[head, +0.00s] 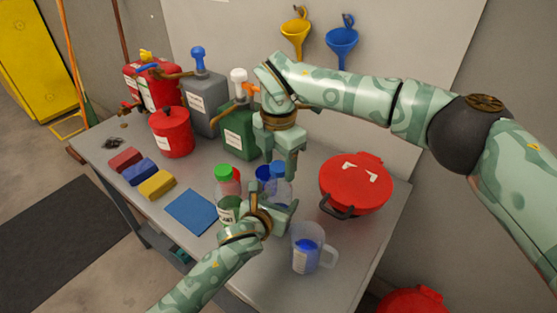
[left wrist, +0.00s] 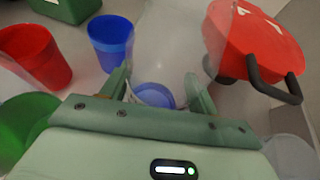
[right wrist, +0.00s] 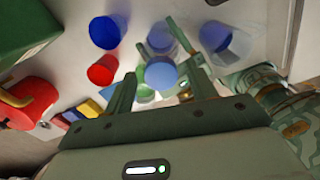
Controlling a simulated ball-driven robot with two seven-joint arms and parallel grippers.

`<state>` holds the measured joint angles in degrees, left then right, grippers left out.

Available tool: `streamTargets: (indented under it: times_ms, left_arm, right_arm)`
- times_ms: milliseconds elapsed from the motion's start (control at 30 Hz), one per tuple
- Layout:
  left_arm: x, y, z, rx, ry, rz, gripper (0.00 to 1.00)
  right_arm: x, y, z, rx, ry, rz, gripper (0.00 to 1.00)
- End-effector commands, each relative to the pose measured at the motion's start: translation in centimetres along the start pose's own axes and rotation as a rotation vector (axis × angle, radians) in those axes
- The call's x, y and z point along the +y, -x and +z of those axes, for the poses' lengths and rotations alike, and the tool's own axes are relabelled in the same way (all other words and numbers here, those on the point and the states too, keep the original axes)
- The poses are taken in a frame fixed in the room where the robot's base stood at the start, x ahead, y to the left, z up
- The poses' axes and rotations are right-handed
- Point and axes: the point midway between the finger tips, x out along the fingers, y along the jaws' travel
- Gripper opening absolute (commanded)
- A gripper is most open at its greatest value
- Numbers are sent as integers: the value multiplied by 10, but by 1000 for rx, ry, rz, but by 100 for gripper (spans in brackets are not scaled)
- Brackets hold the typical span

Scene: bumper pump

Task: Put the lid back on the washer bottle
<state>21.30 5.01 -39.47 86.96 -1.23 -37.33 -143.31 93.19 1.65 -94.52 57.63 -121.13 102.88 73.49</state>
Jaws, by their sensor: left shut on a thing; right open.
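The washer bottle (head: 280,192) is clear and stands upright in the middle of the table. A blue lid (head: 278,168) shows at its top; whether it is fully seated I cannot tell. My left gripper (head: 275,207) is shut on the bottle; in the left wrist view a blue round shape (left wrist: 155,96) lies between its fingers. My right gripper (head: 285,167) is open, pointing down just above the lid. In the right wrist view the blue lid (right wrist: 160,74) lies between its fingers, with the clear bottle (right wrist: 163,42) partly hidden beyond.
A green-capped bottle (head: 224,174) stands left of the washer bottle, near a blue cup (left wrist: 110,35) and a red cup (left wrist: 35,52). A measuring jug (head: 305,258) with blue liquid stands in front. A red lidded pot (head: 355,180) is on the right. Containers with pumps line the back.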

Motion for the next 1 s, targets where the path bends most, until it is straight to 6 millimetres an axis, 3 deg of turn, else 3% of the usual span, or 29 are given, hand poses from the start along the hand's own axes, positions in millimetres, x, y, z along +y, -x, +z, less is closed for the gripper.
streamTargets:
  times_ms: [400, 733, 833, 1000]
  left_arm:
    - [1, 0, 0, 1, 0, 1, 0]
    - [1, 0, 0, 1, 0, 1, 0]
    - [1, 0, 0, 1, 0, 1, 0]
    - [1, 0, 0, 1, 0, 1, 0]
  right_arm:
    - [0, 43, 0, -1, 1, 1, 57]
    - [0, 46, 0, -2, 1, 2, 55]
    - [3, 59, 3, -23, 2, 18, 55]
    - [4, 72, 4, -34, 351, 14, 55]
